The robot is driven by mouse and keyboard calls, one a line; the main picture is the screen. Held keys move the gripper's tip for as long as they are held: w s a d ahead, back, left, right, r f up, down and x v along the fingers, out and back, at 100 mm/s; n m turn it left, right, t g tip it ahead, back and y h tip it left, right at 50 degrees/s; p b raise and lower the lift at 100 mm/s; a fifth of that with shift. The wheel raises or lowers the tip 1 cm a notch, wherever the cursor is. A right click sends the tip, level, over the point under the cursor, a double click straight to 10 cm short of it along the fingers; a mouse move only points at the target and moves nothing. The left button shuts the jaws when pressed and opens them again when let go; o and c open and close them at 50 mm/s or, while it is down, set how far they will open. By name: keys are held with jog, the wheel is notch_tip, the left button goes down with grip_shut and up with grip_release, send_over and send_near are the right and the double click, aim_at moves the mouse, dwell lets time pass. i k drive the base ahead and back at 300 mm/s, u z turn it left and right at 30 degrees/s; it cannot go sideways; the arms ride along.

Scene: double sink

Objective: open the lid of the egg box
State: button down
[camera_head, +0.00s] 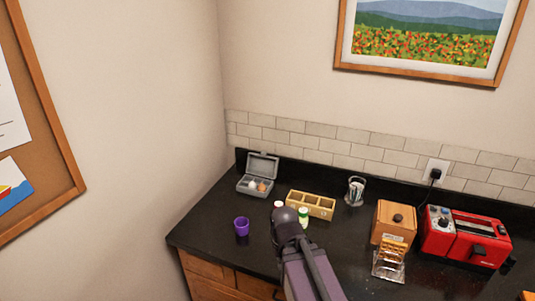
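The grey egg box (254,189) stands on the dark counter at the back left, near the wall corner. Its lid (263,167) is raised and leans back toward the backsplash. A few small whitish and brownish egg-like things show in the lower tray. My arm reaches up from the bottom middle, and its dark rounded joint is to the right of and in front of the egg box, apart from it in the picture. My gripper's fingers do not show; the arm may hide them.
A purple cup (242,226) stands in front of the egg box. A wooden divided tray (312,204), small bottles (304,216) and a glass holder (355,191) are to the right. Farther right are a wooden box (394,220), a toast rack (389,262) and a red toaster (465,238).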

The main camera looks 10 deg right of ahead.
aim_at(262, 165)
jog(key=k, duration=1.15)
jog(key=u, duration=0.6)
jog(key=i, duration=2.05)
jog(key=z, duration=0.6)
